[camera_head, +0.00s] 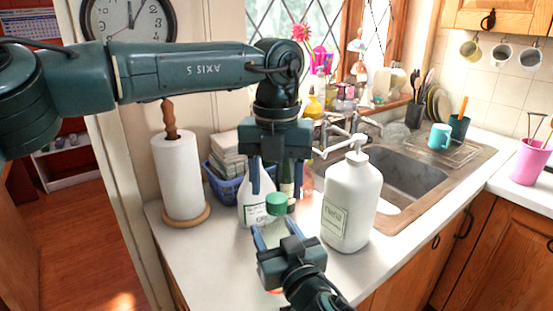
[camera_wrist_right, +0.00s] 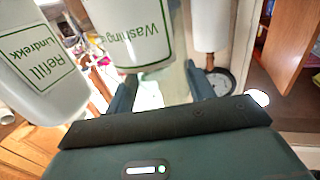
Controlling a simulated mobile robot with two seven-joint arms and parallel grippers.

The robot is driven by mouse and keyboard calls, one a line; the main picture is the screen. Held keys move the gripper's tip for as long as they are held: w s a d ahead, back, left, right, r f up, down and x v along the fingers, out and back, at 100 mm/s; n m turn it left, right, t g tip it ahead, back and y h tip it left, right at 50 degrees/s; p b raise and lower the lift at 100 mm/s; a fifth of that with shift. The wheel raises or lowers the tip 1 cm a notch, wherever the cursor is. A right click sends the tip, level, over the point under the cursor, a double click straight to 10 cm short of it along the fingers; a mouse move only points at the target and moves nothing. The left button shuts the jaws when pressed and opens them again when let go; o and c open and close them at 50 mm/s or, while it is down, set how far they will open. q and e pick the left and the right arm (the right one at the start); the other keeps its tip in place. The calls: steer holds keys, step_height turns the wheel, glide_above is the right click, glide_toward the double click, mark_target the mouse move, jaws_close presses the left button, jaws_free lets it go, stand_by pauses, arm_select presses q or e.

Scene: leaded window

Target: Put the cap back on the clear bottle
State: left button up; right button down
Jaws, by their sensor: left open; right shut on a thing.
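A green cap (camera_head: 277,203) sits at the top of the clear bottle (camera_head: 273,236), which stands among the bottles at the counter's front. I cannot tell whether the cap is fully seated. My right gripper (camera_head: 276,229) is shut around the bottle's body from the near side and hides its lower part. My left gripper (camera_head: 277,190) points down above the cap, open, with its two fingers apart on either side. In the right wrist view, the fingers of my right gripper (camera_wrist_right: 163,88) show, but the bottle between them is hard to make out.
A large white pump bottle (camera_head: 350,207) stands close at right. A white washing bottle (camera_head: 252,211) is just behind at left. A paper towel roll (camera_head: 180,175) and a blue basket (camera_head: 226,187) are farther left. The sink (camera_head: 404,181) lies at right.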

arm_select(q)
steer(key=shift+f, duration=1.15)
steer(key=shift+c, duration=0.3)
steer(key=c, duration=0.9)
steer(key=m, duration=0.6)
steer(key=shift+m, duration=0.3)
steer(key=shift+c, duration=0.2)
steer(key=m, duration=0.4)
steer(key=shift+m, duration=0.4)
steer(key=o, duration=1.1)
